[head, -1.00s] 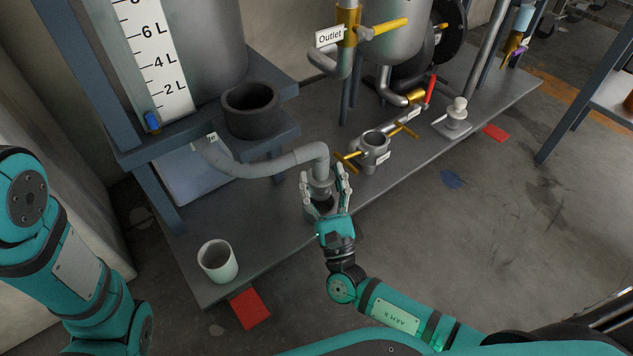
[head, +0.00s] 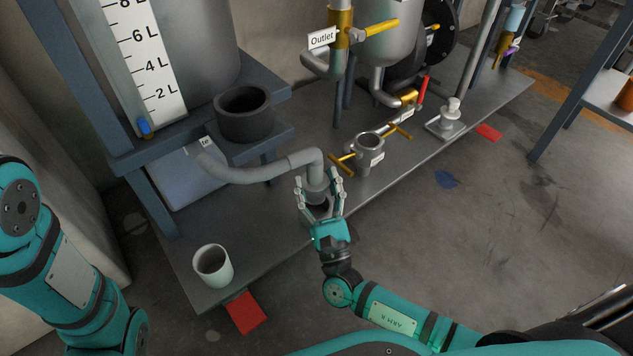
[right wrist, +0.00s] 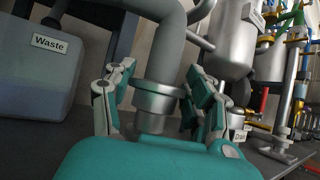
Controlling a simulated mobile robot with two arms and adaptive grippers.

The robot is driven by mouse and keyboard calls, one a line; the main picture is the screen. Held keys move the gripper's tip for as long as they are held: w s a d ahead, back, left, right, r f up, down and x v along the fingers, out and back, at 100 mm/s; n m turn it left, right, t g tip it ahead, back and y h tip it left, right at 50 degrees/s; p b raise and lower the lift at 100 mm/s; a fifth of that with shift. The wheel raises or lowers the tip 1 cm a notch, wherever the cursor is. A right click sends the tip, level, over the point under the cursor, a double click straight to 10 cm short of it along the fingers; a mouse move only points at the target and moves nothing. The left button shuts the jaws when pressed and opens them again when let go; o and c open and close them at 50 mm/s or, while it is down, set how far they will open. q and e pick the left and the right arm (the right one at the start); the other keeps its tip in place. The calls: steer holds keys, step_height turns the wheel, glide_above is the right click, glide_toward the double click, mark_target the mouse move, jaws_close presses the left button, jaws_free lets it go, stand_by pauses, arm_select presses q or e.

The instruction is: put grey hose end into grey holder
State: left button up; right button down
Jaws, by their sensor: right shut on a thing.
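The grey hose (head: 245,172) runs from the tank labelled "Waste" (right wrist: 45,80) and bends down into its metal-collared hose end (head: 317,186). My right gripper (head: 319,200) is shut on the hose end, with a finger on each side of the collar (right wrist: 157,98). The hose end points down over the front of the bench; its lower tip is partly hidden by the gripper, so contact with the bench cannot be told. A dark grey open cup-like holder (head: 245,122) stands on the blue shelf, apart from the hose end. My left gripper is out of view.
A pale cup (head: 213,266) stands at the bench's front left corner. A metal fitting with yellow handles (head: 368,152) stands close right of the hose end. The outlet pipe (head: 321,66) and a grey vessel are behind. Bare bench (head: 265,235) lies between cup and gripper.

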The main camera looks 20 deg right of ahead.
mark_target(317, 198)
steer(key=shift+f, duration=1.45)
stand_by(0.6)
steer(key=shift+f, duration=0.85)
steer(key=shift+f, duration=0.25)
